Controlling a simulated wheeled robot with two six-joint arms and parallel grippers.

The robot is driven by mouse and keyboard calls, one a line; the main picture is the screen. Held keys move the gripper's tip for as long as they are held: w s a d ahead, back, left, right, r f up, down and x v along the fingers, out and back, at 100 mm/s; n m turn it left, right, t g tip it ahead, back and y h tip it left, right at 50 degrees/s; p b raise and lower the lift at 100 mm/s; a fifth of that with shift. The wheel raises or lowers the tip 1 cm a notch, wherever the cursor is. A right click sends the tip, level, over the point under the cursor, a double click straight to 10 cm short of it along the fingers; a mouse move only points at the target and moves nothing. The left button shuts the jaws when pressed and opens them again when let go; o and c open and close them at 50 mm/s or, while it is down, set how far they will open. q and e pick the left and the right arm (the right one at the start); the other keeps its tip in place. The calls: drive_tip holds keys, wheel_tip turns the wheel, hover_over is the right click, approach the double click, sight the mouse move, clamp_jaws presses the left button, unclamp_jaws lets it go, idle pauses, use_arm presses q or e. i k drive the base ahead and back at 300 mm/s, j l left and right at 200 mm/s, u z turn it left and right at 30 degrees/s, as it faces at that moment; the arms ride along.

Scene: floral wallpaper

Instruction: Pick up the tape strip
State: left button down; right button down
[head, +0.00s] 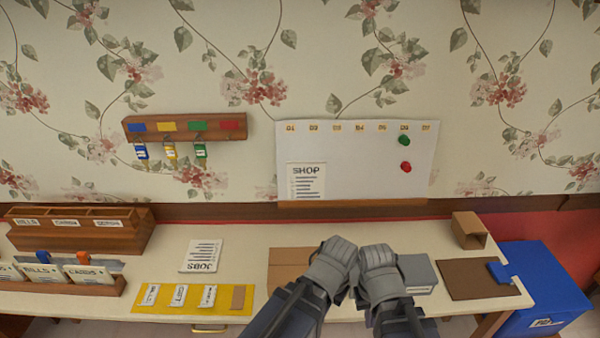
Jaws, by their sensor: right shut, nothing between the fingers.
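A small plain tan strip (238,297) lies at the right end of the yellow mat (179,308) on the table. It is the thing that looks most like the tape strip, but I cannot be sure. My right gripper (377,256) is shut and empty, over the middle of the table, well to the right of the yellow mat. My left gripper (338,253) is close beside it on the left, above a brown cardboard piece (289,257). I cannot tell whether the left one is open. Both grippers and arms hide part of the table.
Wooden card racks (80,233) stand at left. A grey box (418,274), a brown board (472,279), an open cardboard box (469,231) and a blue bin (545,290) are at right.

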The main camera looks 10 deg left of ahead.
sight(239, 291)
drive_tip(key=k+j+u, duration=0.1)
drive_tip(key=u, duration=0.9)
